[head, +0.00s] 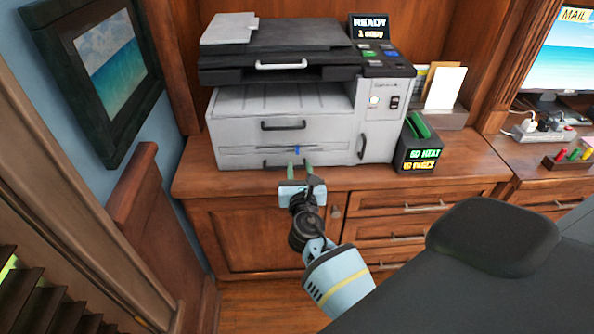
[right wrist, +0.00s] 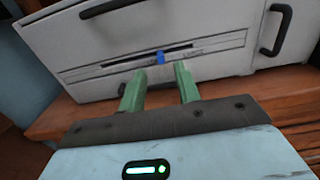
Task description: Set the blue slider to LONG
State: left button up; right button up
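The blue slider (head: 297,150) is a small tab on a dark horizontal slot low on the front of the grey-white printer (head: 235,108). In the right wrist view the slider (right wrist: 161,57) sits right of the slot's middle; the lettering by the slot is too small to read. My right gripper (head: 299,167) is in front of the printer, just below the slider. In the right wrist view its two green fingers (right wrist: 158,83) stand apart with nothing between them, and the slider shows just beyond their tips. My left gripper is not in view.
The printer stands on a wooden cabinet (head: 235,181) with drawers. A black box with a green top (head: 418,148) is right of the printer, and a power strip (head: 540,132) lies farther right. A dark padded shape (head: 492,235) fills the lower right. A framed picture (head: 105,65) hangs left.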

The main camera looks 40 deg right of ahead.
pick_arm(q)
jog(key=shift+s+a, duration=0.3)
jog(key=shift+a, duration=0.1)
pick_arm(e)
jog(key=shift+s+a, duration=0.2)
jog(key=shift+s, duration=0.1)
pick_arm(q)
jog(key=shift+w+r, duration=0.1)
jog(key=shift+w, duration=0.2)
pick_arm(e)
jog(key=shift+f, duration=0.1)
